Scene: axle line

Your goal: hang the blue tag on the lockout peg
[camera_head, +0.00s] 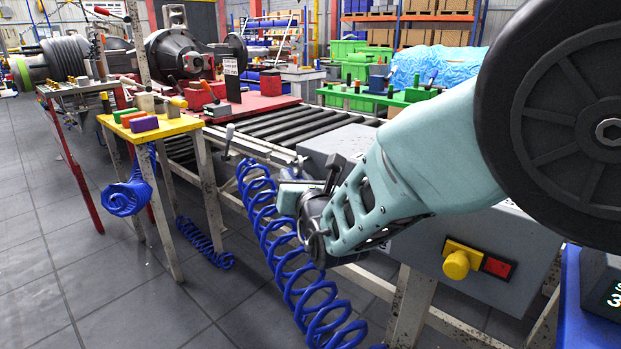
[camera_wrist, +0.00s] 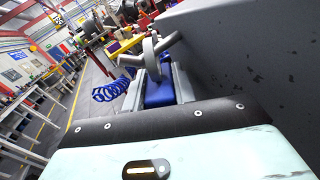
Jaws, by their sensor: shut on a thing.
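In the wrist view, my gripper (camera_wrist: 160,82) is shut on the blue tag (camera_wrist: 160,93), which sits between the two grey fingers. Just beyond the fingertips is a grey rounded part with a rod (camera_wrist: 166,42) pointing up and right, close to the dark grey box wall. It may be the lockout peg, and I cannot tell whether the tag touches it. In the head view, my gripper (camera_head: 298,200) is low beside the grey box (camera_head: 463,240). The tag cannot be made out there, as my wrist covers much of that spot.
A blue coiled hose (camera_head: 268,215) hangs close to my gripper. The roller conveyor (camera_head: 300,122) runs behind. A yellow-topped stand (camera_head: 178,128) with coloured blocks is to the left.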

